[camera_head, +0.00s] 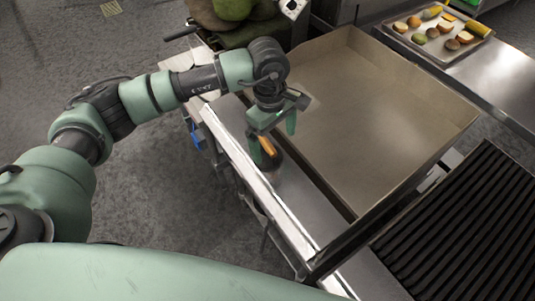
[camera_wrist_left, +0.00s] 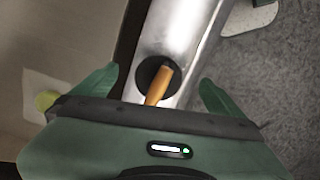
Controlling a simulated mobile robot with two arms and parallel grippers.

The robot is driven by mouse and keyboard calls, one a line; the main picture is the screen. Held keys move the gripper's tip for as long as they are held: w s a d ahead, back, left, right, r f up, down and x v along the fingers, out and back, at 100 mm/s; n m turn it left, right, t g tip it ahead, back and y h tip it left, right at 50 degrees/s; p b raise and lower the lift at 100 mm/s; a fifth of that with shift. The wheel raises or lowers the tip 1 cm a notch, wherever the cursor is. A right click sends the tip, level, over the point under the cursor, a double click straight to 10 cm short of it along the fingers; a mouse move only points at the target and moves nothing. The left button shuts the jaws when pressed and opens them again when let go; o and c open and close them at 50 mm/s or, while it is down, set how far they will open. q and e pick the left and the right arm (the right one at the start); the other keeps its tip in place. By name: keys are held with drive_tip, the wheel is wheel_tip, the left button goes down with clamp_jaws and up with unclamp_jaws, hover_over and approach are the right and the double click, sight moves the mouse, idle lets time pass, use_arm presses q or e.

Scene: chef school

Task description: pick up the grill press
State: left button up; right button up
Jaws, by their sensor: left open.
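The grill press has a dark round base and an orange-brown wooden handle (camera_head: 267,146). It stands on the narrow metal ledge beside the large griddle pan. In the left wrist view its handle (camera_wrist_left: 157,88) points toward the gripper, with the dark base (camera_wrist_left: 147,70) behind it. My left gripper (camera_head: 273,136) is open above the press. In the left wrist view its fingers (camera_wrist_left: 158,82) are spread on either side of the handle, with gaps on both sides. The gripper partly hides the press in the head view. My right gripper is not in view.
The empty high-walled griddle (camera_head: 370,110) lies right of the press. A ribbed black grill (camera_head: 475,240) is at the lower right. A tray (camera_head: 408,47) of buns and vegetables sits on a metal counter at the top right. Grey floor is open to the left.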

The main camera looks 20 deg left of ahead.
sight(267, 145)
use_arm(q)
drive_tip(key=shift+w+a+y, duration=0.3)
drive_tip(key=shift+a+y, duration=0.2)
drive_tip(key=shift+a, duration=0.45)
drive_tip(key=shift+a+f, duration=0.2)
drive_tip(key=shift+f, duration=0.05)
drive_tip(key=shift+d+f+p, duration=0.1)
drive_tip(key=shift+f+p, duration=0.6)
drive_tip(key=shift+f, duration=0.2)
drive_tip(key=f, duration=0.1)
drive_tip(key=f+p, duration=0.1)
drive_tip(key=f, duration=0.1)
drive_tip(key=f+p, duration=0.1)
drive_tip(key=shift+w+f, duration=0.25)
drive_tip(key=shift+w, duration=0.05)
drive_tip(key=shift+f, duration=0.3)
drive_tip(key=c, duration=1.8)
drive_tip(key=shift+w+r, duration=0.1)
drive_tip(key=c, duration=0.3)
